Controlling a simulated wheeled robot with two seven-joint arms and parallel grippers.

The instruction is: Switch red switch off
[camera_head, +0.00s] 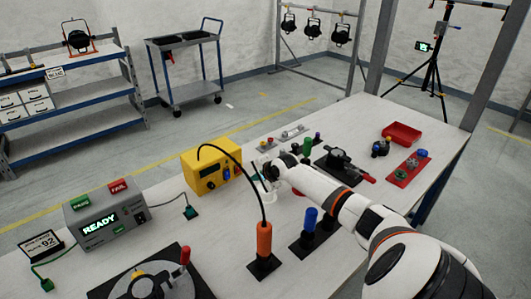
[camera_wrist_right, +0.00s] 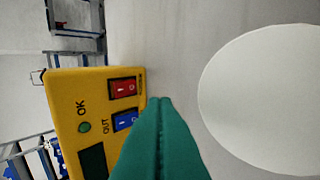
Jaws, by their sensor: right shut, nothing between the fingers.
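The yellow box (camera_head: 203,178) stands on the table, left of my right gripper in the head view. In the right wrist view, the box (camera_wrist_right: 66,100) appears turned sideways. Its face carries a red switch (camera_wrist_right: 122,89) with I and O marks, and a blue switch (camera_wrist_right: 124,120) beside it. Which way the red switch is tipped is too small to tell. My right gripper (camera_wrist_right: 160,104) has green fingers pressed together, empty. In the wrist picture its tips appear right of the switches and overlap the box's edge; contact cannot be told. In the head view the right gripper (camera_head: 258,176) is beside the box's front. My left gripper is out of view.
An orange-handled tool (camera_head: 264,238) with a black cable stands in front of the box. A grey READY unit (camera_head: 105,215) is at the left.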

